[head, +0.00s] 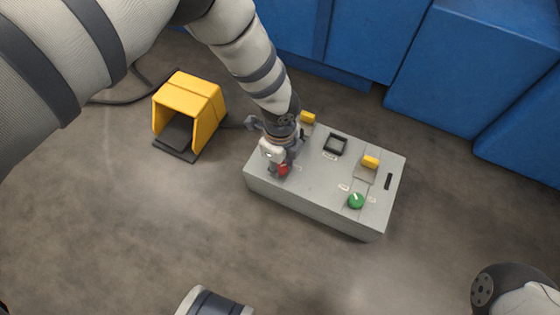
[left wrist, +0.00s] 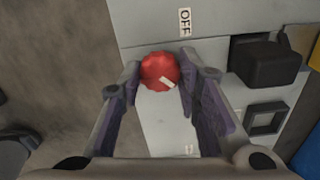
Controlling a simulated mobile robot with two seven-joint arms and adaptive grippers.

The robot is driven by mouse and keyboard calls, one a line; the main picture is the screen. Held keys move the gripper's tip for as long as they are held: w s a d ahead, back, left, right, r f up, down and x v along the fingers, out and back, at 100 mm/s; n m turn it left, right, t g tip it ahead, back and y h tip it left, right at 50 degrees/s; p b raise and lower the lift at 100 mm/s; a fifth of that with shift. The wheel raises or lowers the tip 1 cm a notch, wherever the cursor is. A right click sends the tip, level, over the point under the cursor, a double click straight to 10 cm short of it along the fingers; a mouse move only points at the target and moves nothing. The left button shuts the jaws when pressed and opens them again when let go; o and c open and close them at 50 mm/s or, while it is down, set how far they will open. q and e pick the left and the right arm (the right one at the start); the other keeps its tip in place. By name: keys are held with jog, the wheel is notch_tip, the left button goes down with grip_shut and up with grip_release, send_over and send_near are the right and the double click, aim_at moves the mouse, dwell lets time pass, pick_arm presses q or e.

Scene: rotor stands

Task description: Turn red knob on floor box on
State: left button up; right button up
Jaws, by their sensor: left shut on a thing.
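The floor box (head: 315,207) is a grey slab on the concrete floor, in the middle right of the head view. The red knob (head: 283,169) is at its left end. In the left wrist view the red knob (left wrist: 160,71) sits between my left gripper's fingers (left wrist: 163,78), and its white pointer mark slants to the lower right. An OFF label (left wrist: 185,22) is above it; another label below is only partly legible. My left gripper (head: 277,165) reaches down from above and is shut on the knob.
A green knob (head: 356,201), yellow parts (head: 370,162) and a black square frame (head: 335,145) are also on the box. A yellow foot pedal housing (head: 190,105) stands to the left with a cable. Blue cabinets (head: 475,75) line the back.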

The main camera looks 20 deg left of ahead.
pick_arm(q)
jog(key=o, duration=1.1)
jog(key=shift+o, duration=0.2)
notch_tip(320, 180, up, 12)
